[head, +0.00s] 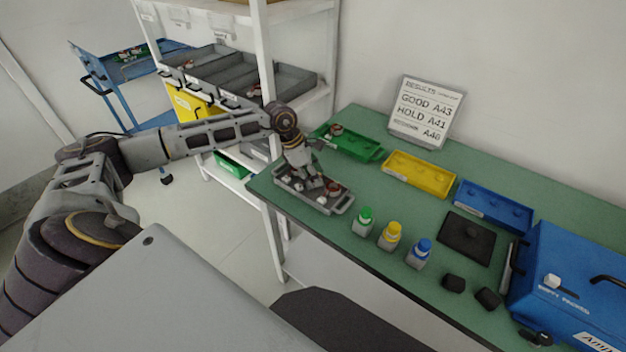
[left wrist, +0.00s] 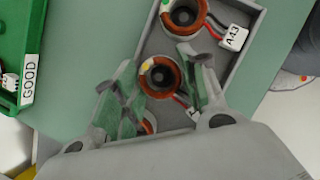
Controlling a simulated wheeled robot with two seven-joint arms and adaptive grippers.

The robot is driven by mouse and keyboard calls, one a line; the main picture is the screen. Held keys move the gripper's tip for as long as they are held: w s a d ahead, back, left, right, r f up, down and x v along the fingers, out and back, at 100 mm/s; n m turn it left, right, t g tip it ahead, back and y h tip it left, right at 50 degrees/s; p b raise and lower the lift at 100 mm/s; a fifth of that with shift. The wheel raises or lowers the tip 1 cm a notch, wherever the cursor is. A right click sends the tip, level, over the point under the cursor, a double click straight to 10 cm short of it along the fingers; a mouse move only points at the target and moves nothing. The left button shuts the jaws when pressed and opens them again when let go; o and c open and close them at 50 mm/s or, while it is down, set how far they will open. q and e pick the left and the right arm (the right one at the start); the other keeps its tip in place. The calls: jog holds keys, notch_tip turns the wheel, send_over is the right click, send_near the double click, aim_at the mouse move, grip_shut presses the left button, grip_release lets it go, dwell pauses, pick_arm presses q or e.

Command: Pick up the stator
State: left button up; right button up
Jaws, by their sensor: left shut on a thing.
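A grey tray (head: 341,207) with several copper-ringed stators stands at the left end of the green table. My left gripper (head: 313,184) reaches down into it. In the left wrist view its fingers (left wrist: 161,72) are shut on a stator (left wrist: 158,92) with an orange-brown coil ring and a yellow dot, one finger on each side. Its tag is partly covered. Another stator (left wrist: 206,10) with tag A43 lies beside it, toward the top of that view. A third, near the palm, is mostly hidden by the fingers. My right gripper is not in view.
A green tray (head: 367,153) marked GOOD, a yellow tray (head: 420,183) and a blue tray (head: 492,213) line the back. A results sign (head: 427,112) stands behind. Green, yellow and blue-capped bottles (head: 390,235) stand right of the grey tray. A blue case (head: 565,275) sits far right.

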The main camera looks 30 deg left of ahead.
pick_arm(q)
jog(key=shift+s, duration=0.1)
notch_tip(320, 180, up, 10)
dwell(0.8)
dwell(0.5)
